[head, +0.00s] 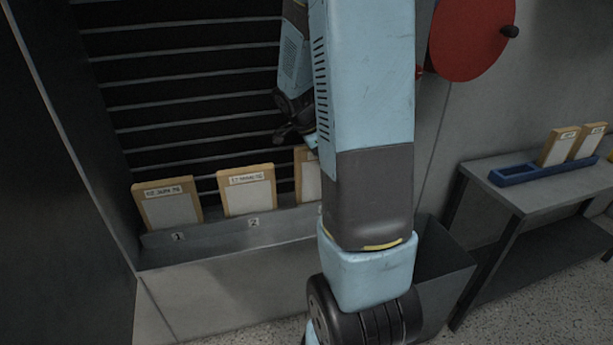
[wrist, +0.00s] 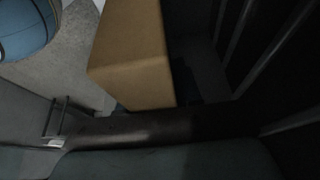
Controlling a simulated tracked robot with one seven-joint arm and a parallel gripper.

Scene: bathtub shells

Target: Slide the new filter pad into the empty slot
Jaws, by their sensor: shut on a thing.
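My gripper (head: 300,139) is shut on a tan-framed filter pad (head: 308,178) at the third place along the grey slot rail (head: 200,241). My arm hides most of this pad and its lower edge, so I cannot tell how deep it sits. The pad's tan frame (wrist: 130,52) fills the upper middle of the wrist view. Two other framed pads with labels stand upright to its left, one at slot 1 (head: 167,204) and one at slot 2 (head: 247,190).
Dark horizontal louvers (head: 190,90) rise behind the slots. A grey bin (head: 442,270) stands right of my arm. A table (head: 520,200) at the right carries a blue tray (head: 520,174) with two pads upright. A red disc (head: 470,38) with a handle is on the wall.

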